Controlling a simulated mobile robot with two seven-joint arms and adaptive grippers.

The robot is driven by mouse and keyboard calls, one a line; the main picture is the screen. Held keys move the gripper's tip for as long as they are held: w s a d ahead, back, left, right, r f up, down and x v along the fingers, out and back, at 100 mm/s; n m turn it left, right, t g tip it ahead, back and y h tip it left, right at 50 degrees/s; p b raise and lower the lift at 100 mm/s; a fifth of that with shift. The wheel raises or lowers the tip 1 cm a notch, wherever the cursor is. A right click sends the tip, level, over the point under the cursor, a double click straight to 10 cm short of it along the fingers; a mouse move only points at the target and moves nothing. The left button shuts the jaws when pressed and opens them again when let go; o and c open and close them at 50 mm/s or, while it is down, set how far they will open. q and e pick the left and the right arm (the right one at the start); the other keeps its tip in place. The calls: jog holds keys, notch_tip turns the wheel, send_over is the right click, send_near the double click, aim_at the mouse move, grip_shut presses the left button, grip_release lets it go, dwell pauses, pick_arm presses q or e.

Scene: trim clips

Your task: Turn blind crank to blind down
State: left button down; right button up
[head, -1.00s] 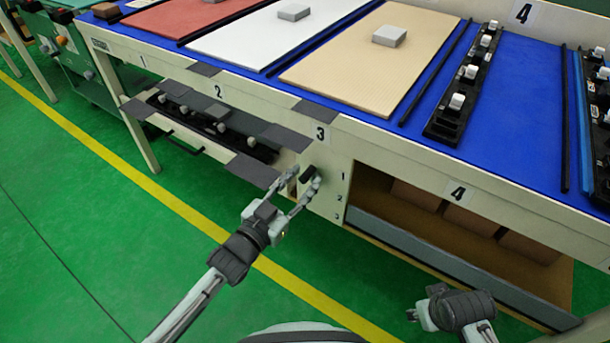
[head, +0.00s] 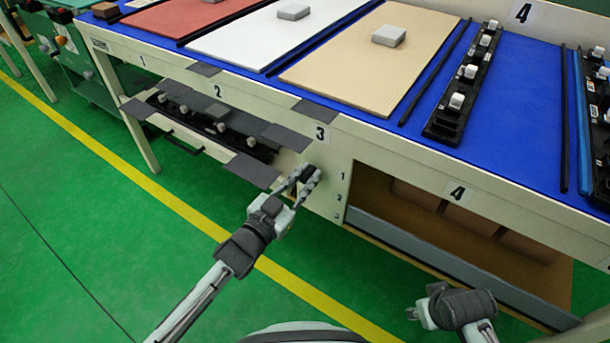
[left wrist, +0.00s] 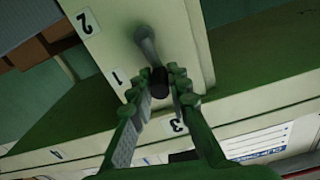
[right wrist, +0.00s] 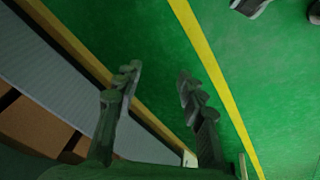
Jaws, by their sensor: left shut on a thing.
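The blind crank shows in the left wrist view as a grey lever arm (left wrist: 147,45) with a dark knob (left wrist: 159,83) at its end. It sits on the cream panel (head: 329,190) marked 1, 2, 3 under the table, and the knob is beside the 1. In the head view the fingers partly hide the knob. My left gripper (head: 311,174) is shut on the knob, one finger on each side; it also shows in the left wrist view (left wrist: 164,86). I cannot make out the blind itself.
Dark grey flaps (head: 252,170) stick out from the table front, left of the crank. A shelf with brown boxes (head: 470,221) is to the right of the panel. The green floor (head: 80,230) in front is clear, with a yellow line (head: 190,212).

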pick_arm(q)
jog(key=shift+d+m, duration=0.1)
jog(key=shift+m, duration=0.2)
jog(key=c, duration=1.4)
grip_release()
jog(key=shift+c, duration=0.2)
jog(key=shift+s, duration=0.25)
jog(key=v, duration=1.1)
jog(key=shift+s+a, duration=0.25)
pick_arm(e)
jog(key=shift+f, duration=0.5)
